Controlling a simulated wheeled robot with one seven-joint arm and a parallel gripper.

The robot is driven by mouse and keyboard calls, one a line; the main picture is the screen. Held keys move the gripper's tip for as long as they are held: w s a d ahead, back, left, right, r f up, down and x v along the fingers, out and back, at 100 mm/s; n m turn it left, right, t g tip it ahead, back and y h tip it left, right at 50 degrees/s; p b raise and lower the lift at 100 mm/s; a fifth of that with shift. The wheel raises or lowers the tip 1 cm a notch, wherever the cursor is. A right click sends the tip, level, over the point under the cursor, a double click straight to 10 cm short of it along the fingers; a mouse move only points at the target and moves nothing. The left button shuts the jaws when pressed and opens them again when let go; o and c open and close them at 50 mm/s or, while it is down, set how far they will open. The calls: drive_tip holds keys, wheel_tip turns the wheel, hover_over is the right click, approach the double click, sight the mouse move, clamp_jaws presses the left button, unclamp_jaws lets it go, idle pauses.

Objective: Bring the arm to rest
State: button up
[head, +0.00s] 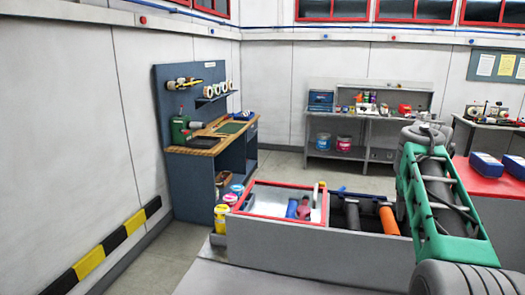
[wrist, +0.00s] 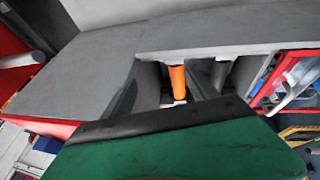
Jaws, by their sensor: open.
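My arm (head: 440,195), with its green casing and grey joints, stands raised at the right of the head view. My gripper's fingers cannot be made out there. In the wrist view, the green housing with a dark front edge fills the bottom. My gripper (wrist: 164,75) shows as two dark fingers beyond that edge, spread apart, with nothing seen held between them. An orange roll (wrist: 178,82) shows in the gap, farther off. In the head view the orange roll (head: 389,220) lies in a dark compartment beside a dark roll (head: 352,214), left of my arm.
A red-rimmed tray (head: 262,186) holds blue and reddish items left of the rolls. A red-topped surface (head: 490,178) with blue boxes (head: 487,165) stands close right of my arm. A wooden-topped workbench (head: 205,138) is at the left wall. Floor (head: 170,250) at left is clear.

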drive_tip(key=s+a+f+n+y+b, duration=0.2)
drive_tip(key=s+a+f+b, duration=0.7)
drive_tip(key=s+a+f, duration=1.4)
wheel_tip(320, 180, down, 4)
drive_tip(key=shift+s+a+r+y, duration=0.15)
drive_tip(key=shift+a+y, duration=0.45)
drive_tip(key=shift+a, duration=0.55)
drive_tip(key=shift+c, duration=0.5)
